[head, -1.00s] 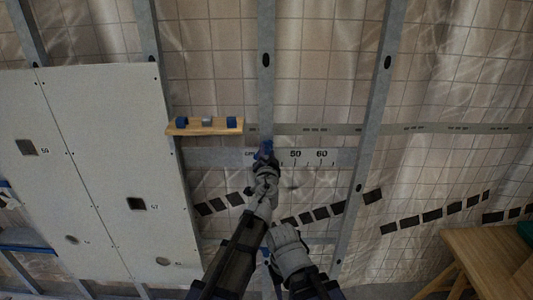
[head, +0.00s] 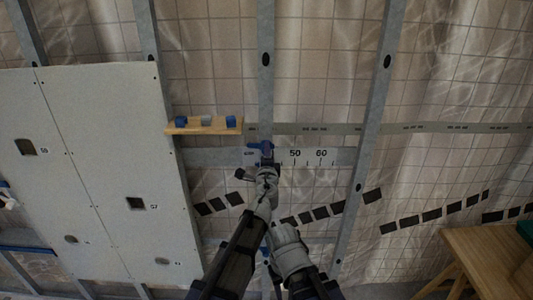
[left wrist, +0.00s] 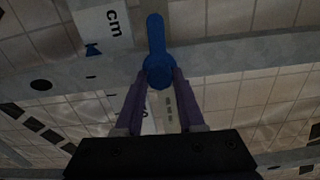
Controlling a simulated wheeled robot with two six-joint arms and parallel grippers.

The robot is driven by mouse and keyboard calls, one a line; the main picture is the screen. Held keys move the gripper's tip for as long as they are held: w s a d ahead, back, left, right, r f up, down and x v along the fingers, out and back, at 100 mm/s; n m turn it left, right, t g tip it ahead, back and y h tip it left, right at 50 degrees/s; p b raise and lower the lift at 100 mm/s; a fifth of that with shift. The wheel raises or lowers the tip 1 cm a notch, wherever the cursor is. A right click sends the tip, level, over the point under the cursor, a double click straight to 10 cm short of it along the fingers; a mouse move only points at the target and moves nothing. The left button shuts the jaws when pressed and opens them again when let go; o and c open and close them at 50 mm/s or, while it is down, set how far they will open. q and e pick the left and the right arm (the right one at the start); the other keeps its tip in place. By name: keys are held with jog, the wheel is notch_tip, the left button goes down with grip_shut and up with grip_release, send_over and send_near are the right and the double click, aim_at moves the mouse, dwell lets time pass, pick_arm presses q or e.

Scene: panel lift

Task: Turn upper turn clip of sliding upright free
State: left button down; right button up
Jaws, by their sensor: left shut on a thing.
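The blue upper turn clip (head: 266,150) sits on the sliding upright (head: 266,95), at the crossing with the scale rail (head: 222,157). My left gripper (head: 265,168) is shut on the clip from below. In the left wrist view the clip (left wrist: 156,38) has its round end between the fingertips of my left gripper (left wrist: 160,82). Its lever points away from the fingers, across the grey upright (left wrist: 225,58). My right gripper (head: 289,257) is low in the head view beside my left forearm; its fingers are hidden.
A wooden shelf (head: 204,130) with two blue pieces and a grey one is just left of the upright. Pale panels (head: 100,150) cover the left. Another stud (head: 375,120) stands right. A wooden table (head: 490,262) is at lower right.

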pick_arm(q)
jog(key=m, duration=0.5)
jog(key=shift+f, duration=0.1)
jog(key=shift+s+m, duration=0.1)
jog(key=shift+m, duration=0.2)
dwell(0.4)
jog(key=c, duration=0.5)
grip_release()
jog(key=s, duration=0.7)
jog(key=shift+s, duration=0.35)
